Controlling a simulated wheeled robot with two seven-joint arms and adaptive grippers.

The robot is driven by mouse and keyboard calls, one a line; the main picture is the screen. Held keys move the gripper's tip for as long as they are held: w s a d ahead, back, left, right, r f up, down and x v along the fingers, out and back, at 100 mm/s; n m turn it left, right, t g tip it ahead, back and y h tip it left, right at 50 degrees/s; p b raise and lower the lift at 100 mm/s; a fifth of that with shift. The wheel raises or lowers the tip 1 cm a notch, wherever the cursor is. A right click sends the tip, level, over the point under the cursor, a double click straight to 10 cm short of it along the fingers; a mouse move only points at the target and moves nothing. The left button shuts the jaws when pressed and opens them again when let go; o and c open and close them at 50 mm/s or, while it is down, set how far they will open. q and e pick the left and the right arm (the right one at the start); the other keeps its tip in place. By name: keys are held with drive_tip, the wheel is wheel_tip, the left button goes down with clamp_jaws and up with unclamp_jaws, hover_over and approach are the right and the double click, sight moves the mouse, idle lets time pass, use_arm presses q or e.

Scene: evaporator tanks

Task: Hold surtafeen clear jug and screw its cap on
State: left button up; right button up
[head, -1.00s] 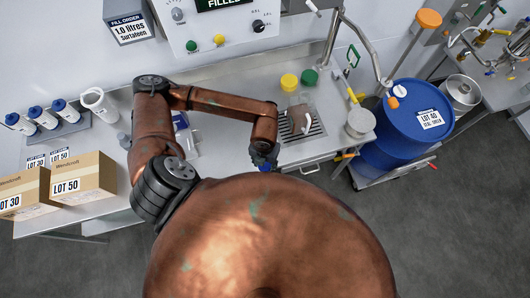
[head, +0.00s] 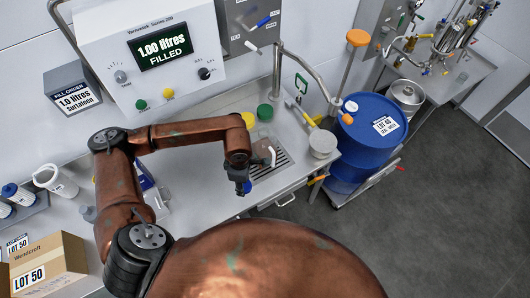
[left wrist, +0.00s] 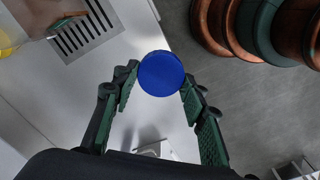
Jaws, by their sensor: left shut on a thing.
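My left gripper (head: 243,184) is just in front of the grate, near the counter's front edge, apart from the jug. It is shut on a round blue cap (left wrist: 161,73), held between its fingertips; the cap's blue edge also shows in the head view (head: 246,188). My right gripper is out of view.
A yellow cap (head: 247,119) and a green cap (head: 265,112) sit behind the jug. A metal pot (head: 322,143) and blue drum (head: 366,135) stand to the right. A white jug (head: 56,180) and a box (head: 43,264) are at left. The panel reads 1.00 litres filled.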

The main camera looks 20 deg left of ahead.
use_arm(q)
drive_tip(key=w+r+m, duration=0.2)
drive_tip(key=r+m, duration=0.2)
drive_tip(key=m, duration=0.5)
drive_tip(key=w+r+m+b, duration=0.1)
drive_tip(key=r+m, duration=0.3)
drive_tip(key=m, duration=0.6)
drive_tip(key=shift+w+d+r+m, duration=0.15)
drive_tip(key=shift+w+r+m, duration=0.2)
drive_tip(key=shift+w, duration=0.2)
